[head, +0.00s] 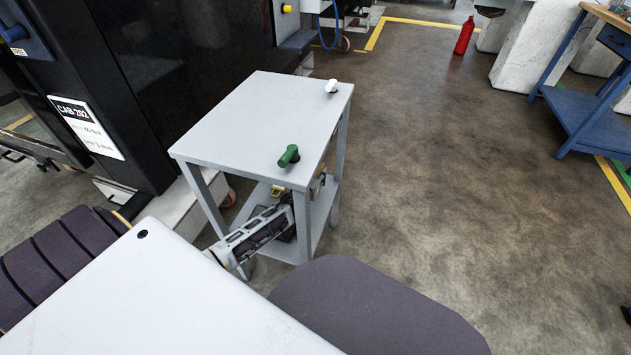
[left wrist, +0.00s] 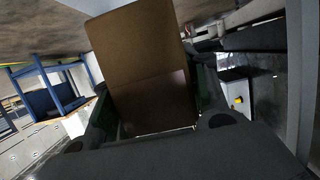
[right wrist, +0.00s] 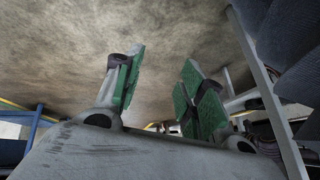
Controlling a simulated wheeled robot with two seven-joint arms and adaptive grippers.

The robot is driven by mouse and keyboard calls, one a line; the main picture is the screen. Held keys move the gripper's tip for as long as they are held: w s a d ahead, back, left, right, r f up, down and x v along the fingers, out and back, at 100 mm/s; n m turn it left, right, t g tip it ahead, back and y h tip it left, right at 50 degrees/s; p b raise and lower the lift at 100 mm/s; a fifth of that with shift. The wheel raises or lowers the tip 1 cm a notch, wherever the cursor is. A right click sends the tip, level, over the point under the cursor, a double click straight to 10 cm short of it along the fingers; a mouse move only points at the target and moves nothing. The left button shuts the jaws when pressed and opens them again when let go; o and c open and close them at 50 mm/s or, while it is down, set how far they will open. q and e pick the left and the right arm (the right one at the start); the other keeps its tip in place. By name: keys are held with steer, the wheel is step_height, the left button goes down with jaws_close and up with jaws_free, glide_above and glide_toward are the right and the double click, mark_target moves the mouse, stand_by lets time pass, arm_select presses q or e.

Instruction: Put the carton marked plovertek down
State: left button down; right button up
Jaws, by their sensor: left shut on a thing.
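A plain brown carton (left wrist: 147,55) fills the middle of the left wrist view, between the green pads of my left gripper (left wrist: 155,105). No marking shows on its visible faces. In the head view my left gripper (head: 296,207) reaches in under the grey top of the trolley (head: 245,115), above its lower shelf. The trolley top and leg hide much of it, and the carton can hardly be made out there. My right gripper (right wrist: 160,82) shows only in its own wrist view, with its green-padded fingers apart and nothing between them.
A green knobbed piece (head: 289,156) and a white one (head: 331,86) stand on the trolley top. A black cabinet (head: 135,65) is left of the trolley. A blue workbench (head: 590,105) and a red bottle (head: 464,36) are farther right. The floor right of the trolley is clear.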

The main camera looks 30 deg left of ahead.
arm_select(q)
steer(key=shift+f+b, duration=0.35)
steer(key=shift+f, duration=0.4)
steer(key=shift+f+b, duration=0.45)
steer(key=shift+f, duration=0.3)
arm_select(e)
steer(key=shift+s+a+f+t, duration=0.1)
steer(key=shift+a+f+t, duration=0.05)
steer(key=shift+f, duration=0.85)
steer(key=shift+a+f+t, duration=0.15)
steer(key=shift+f, duration=0.8)
arm_select(q)
steer(key=shift+f+b, duration=0.65)
arm_select(e)
steer(key=shift+a+f+y, duration=0.1)
steer(key=shift+f+y, duration=0.2)
steer(key=shift+f, duration=0.25)
arm_select(q)
steer(key=c, duration=0.8)
jaws_free()
steer(key=shift+o, duration=0.2)
steer(key=shift+r+p, duration=0.2)
steer(key=shift+p, duration=0.1)
arm_select(e)
steer(key=shift+r, duration=0.2)
